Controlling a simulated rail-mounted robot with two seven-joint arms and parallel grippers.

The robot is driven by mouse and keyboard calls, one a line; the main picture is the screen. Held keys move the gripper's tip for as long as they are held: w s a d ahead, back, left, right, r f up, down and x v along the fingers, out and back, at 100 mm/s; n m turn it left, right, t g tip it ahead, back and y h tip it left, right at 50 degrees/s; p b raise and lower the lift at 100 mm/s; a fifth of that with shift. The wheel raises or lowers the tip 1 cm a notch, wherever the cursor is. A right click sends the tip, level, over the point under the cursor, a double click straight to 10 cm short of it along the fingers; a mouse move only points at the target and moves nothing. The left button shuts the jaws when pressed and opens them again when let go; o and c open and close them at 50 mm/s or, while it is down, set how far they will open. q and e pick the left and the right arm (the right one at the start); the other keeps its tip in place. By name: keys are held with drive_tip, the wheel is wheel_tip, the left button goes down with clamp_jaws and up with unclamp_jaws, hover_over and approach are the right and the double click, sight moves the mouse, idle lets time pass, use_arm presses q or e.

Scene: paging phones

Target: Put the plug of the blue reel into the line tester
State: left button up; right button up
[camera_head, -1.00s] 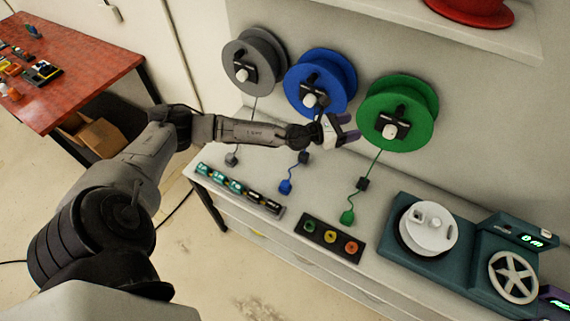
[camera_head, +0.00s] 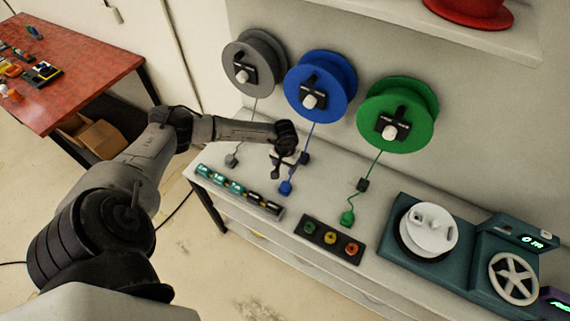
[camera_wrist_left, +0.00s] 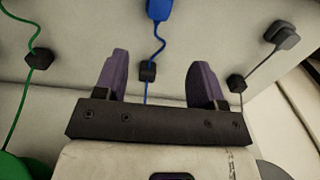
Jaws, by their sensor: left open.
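The blue reel (camera_head: 320,85) hangs on the wall between the grey and green reels. Its blue cord runs down through a small dark block (camera_head: 304,158) to the blue plug (camera_head: 286,187), which lies on the bench. My left gripper (camera_head: 290,166) is just above the bench, close to the block and cord. In the left wrist view its open, empty jaws (camera_wrist_left: 152,78) have the blue cord and block (camera_wrist_left: 148,71) showing between them, with the blue plug (camera_wrist_left: 159,9) beyond the fingertips. I cannot tell which device is the line tester. My right gripper is not in view.
The grey reel (camera_head: 262,50) and green reel (camera_head: 415,100) hang either side. The green plug (camera_head: 347,219) and grey plug (camera_head: 232,160) lie on the bench. A battery row (camera_head: 240,190), a panel with three coloured sockets (camera_head: 331,239) and a teal winder (camera_head: 395,250) stand along it.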

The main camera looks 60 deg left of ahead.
use_arm(q)
drive_tip(key=f, duration=0.2)
drive_tip(key=b, duration=0.4)
hover_over(285, 184)
wheel_tip(285, 184, down, 6)
drive_tip(key=shift+s+d+r, duration=0.1)
drive_tip(key=shift+d, duration=0.05)
wheel_tip(285, 184, down, 6)
drive_tip(key=b, duration=0.7)
drive_tip(key=shift+c, duration=0.3)
drive_tip(key=c, duration=0.7)
drive_tip(key=shift+c, duration=0.2)
